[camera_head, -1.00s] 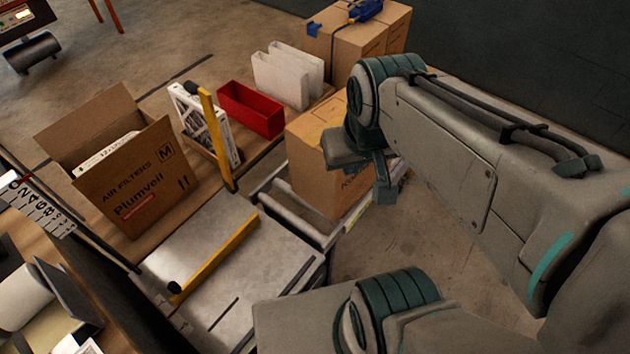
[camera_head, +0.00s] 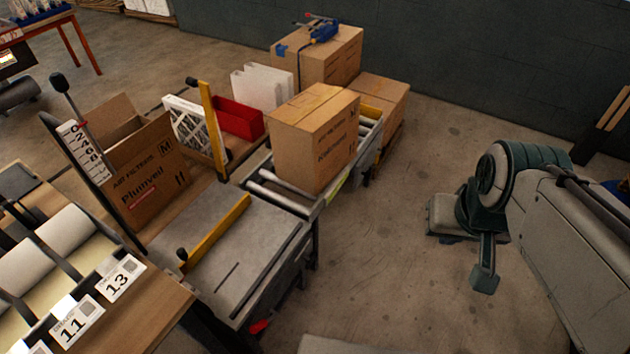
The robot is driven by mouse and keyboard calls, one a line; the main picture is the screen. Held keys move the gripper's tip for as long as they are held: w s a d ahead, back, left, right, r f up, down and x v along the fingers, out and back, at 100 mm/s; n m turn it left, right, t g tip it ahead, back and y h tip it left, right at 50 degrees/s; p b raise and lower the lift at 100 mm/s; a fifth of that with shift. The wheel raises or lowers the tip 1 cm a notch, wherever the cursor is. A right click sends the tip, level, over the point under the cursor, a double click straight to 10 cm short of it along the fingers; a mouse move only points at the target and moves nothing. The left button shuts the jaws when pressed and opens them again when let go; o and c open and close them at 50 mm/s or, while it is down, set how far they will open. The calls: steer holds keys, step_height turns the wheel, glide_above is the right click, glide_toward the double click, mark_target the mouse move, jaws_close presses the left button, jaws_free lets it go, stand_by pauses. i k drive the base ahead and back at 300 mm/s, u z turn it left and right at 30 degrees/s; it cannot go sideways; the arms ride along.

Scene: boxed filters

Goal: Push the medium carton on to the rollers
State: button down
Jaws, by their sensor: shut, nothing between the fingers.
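An open brown carton (camera_head: 146,175) marked "Air Filters", "Plumveil" and "M" stands upright on the wooden bench with its flaps up, behind the grey bench plate. A closed brown carton (camera_head: 313,138) with similar print stands upright on the roller track (camera_head: 283,196); rollers show in front of it and behind it. The small mark on its side is too small to read for sure. My gripper (camera_head: 484,277) is shut and empty, at the right over bare floor, well apart from both cartons.
A grey plate (camera_head: 238,250) with a yellow bar (camera_head: 215,233) lies before the rollers. A red bin (camera_head: 238,119) and white filters stand behind. A carton with a blue tool (camera_head: 320,30) and another carton stand beyond the rollers. The floor between rollers and arm is clear.

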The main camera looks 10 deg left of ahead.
mark_target(304, 160)
steer(key=u, duration=0.35)
steer(key=i, duration=0.85)
steer(key=z, duration=0.15)
